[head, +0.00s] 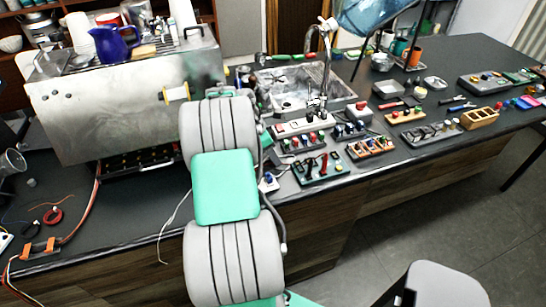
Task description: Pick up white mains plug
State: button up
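My arm reaches up from the bottom of the head view over the counter. Its links hide the counter behind them, and my gripper cannot be made out. A small white and blue piece (268,181) lies on the counter just right of my arm, near the front edge. It may be the white mains plug, but it is too small to tell. A thin white cable (174,219) hangs over the counter's front edge left of my arm. Its upper end runs behind the arm. A white power strip (300,125) lies in front of the sink.
A large metal brewer (120,110) stands on the counter (420,150) at left. A sink (290,88) with a tall tap is behind the power strip. Several small racks, including a dark tray (320,168), crowd the counter right of my arm. Orange-ended leads (40,247) lie at far left.

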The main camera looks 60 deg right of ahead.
grip_shut()
dwell(0.5)
jog(key=shift+r, duration=0.15)
